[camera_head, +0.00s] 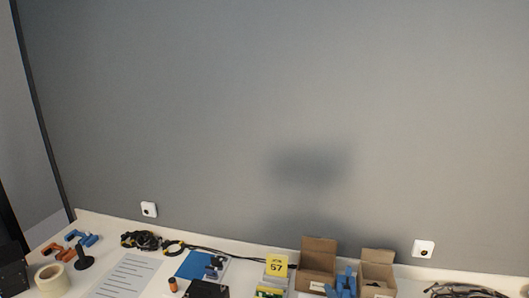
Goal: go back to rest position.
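Neither of my grippers can be made out in the head view, which mostly shows a bare grey wall. An open brown carton (319,254) stands on the white table at the lower right of the middle. A second open carton (377,269) stands just right of it. Blue parts (346,281) show at the front between the two cartons. The cartons' lower parts are cut off or hard to see.
The white table (108,226) runs along the bottom. On it are a tape roll (52,279), orange and blue clamps (65,250), a paper sheet (126,276), black cables (140,240), a blue sheet (192,265) and a yellow sign (277,266). Dark boxes (208,290) are partly cut off.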

